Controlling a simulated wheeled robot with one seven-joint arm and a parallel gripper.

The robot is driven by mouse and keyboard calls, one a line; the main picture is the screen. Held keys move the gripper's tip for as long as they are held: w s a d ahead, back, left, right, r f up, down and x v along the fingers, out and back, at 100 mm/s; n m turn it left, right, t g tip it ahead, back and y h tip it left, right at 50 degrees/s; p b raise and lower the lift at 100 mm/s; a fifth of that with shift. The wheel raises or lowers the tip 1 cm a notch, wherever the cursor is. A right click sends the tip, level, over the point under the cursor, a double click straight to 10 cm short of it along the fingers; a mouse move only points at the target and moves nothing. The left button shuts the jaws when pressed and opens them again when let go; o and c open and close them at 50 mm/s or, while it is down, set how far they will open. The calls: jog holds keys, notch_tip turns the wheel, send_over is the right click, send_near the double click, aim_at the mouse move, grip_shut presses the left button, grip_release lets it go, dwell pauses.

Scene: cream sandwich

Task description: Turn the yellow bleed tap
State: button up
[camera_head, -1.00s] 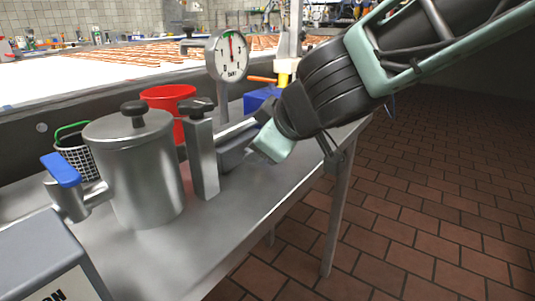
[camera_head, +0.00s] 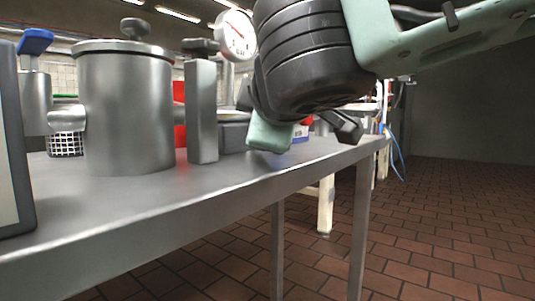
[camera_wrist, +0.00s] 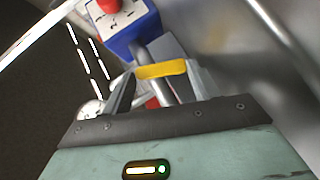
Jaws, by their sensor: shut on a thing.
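The yellow bleed tap (camera_wrist: 162,70) shows in the wrist view as a short yellow handle lying crosswise above a grey metal stem. My gripper (camera_wrist: 158,84) has a dark finger at the left end of the handle and a grey finger at the right end, and it is shut on the handle.
A steel pot (camera_head: 125,110), a steel post with a black knob (camera_head: 202,112) and a dial gauge (camera_head: 236,36) stand left of my arm. A blue box (camera_wrist: 128,32) with a red button (camera_wrist: 108,5) is close to the tap. The tiled floor at right is clear.

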jog(key=shift+s+a+f+n+t+b, duration=0.15)
jog(key=shift+f+n+t+b, duration=0.2)
jog(key=shift+b, duration=0.65)
jog(key=shift+r+t+b, duration=0.25)
jog(key=shift+b, duration=0.05)
jog(key=o, duration=1)
jog(key=shift+f, duration=0.1)
jog(key=shift+f, duration=0.15)
jog(key=shift+s, duration=0.1)
